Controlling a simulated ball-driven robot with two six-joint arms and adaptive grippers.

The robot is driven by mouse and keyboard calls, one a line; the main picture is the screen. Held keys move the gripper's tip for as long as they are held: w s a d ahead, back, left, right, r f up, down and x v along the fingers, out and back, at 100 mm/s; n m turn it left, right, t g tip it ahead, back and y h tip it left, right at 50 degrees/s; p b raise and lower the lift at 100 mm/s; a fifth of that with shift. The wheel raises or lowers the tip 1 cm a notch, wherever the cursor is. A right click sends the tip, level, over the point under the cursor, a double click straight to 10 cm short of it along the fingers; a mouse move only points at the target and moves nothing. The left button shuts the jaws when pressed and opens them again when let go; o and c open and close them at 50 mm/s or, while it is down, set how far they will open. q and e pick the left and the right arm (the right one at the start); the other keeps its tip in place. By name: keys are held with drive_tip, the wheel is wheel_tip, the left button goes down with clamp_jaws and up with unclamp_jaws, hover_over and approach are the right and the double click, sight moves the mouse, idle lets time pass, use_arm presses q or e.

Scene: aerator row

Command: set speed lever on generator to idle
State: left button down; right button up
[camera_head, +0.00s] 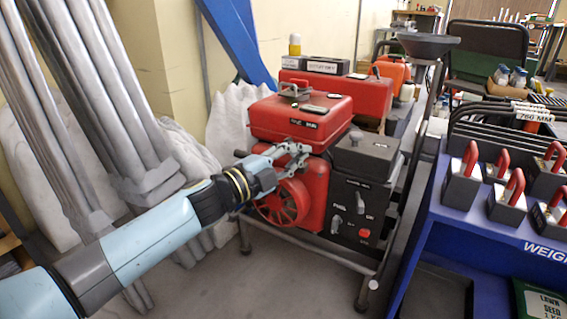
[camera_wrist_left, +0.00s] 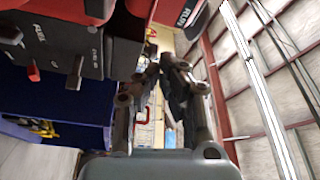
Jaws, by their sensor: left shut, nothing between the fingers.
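The generator has a red tank (camera_head: 300,118), a red slotted wheel cover (camera_head: 283,203) and a black control panel (camera_head: 360,208). The panel carries grey levers, one beside a FUEL label (camera_head: 337,223), and a red button (camera_head: 364,233). In the left wrist view the panel (camera_wrist_left: 75,40) is at upper left. A small label on the tank front seems to include RUN. My left gripper (camera_head: 303,150) is shut and empty, just in front of the tank's lower front, above the wheel cover. I cannot make out the speed lever; the fingers may hide it. Contact is unclear.
The generator sits on a grey metal frame (camera_head: 310,250). A blue rack (camera_head: 470,225) with red-handled weights stands at right. Grey metal poles (camera_head: 95,100) lean at left. A dark funnel (camera_head: 428,45) stands behind the generator. Bare floor shows in front.

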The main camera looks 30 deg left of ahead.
use_arm(q)
drive_tip(key=v, duration=0.5)
drive_tip(key=shift+s, duration=0.25)
